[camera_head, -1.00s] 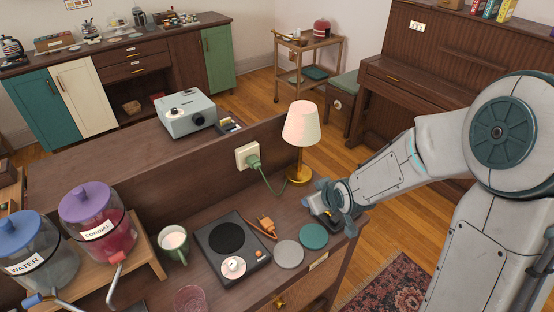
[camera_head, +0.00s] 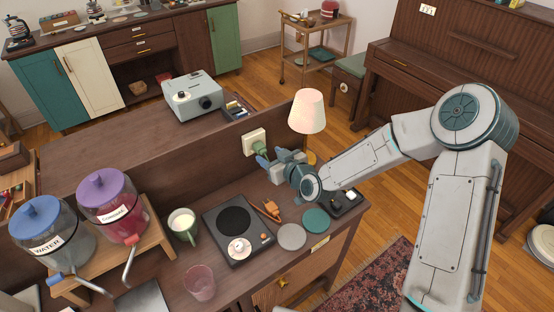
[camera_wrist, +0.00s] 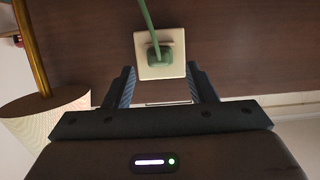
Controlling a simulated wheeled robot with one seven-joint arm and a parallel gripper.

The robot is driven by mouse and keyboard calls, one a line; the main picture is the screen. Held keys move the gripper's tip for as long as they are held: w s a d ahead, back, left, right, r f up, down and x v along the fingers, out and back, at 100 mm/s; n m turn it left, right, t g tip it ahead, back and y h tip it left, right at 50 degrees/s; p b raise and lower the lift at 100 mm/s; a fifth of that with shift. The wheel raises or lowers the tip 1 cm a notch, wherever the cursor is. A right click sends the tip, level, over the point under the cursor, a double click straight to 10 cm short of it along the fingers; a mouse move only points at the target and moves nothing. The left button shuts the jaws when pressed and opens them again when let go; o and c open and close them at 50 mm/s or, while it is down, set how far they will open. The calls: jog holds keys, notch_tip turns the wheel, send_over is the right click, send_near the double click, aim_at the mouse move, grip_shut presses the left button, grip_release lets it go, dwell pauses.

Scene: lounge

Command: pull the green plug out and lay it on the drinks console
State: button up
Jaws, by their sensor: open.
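The green plug (camera_head: 261,149) sits in a cream wall socket (camera_head: 252,138) on the raised back panel of the drinks console (camera_head: 172,264). In the wrist view the plug (camera_wrist: 158,53) and its green cord face my gripper (camera_wrist: 160,72), in front of the socket plate (camera_wrist: 174,68). My gripper is open, one finger to each side of the plug's line. The fingers look just short of the plug and hold nothing. In the head view my gripper (camera_head: 270,157) is close to the plug and hides most of the cord.
A lamp (camera_head: 307,112) stands right behind my gripper.

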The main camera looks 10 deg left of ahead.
aim_at(265, 152)
jog(key=b+x, duration=0.1)
jog(key=x, duration=0.2)
jog(key=shift+f+b, duration=0.25)
jog(key=shift+b, duration=0.1)
jog(key=shift+b+x, duration=0.75)
jog(key=shift+x, duration=0.45)
jog(key=shift+r, duration=0.2)
jog(key=c, duration=0.8)
jog(key=o, duration=0.8)
jog(key=shift+o, duration=0.2)
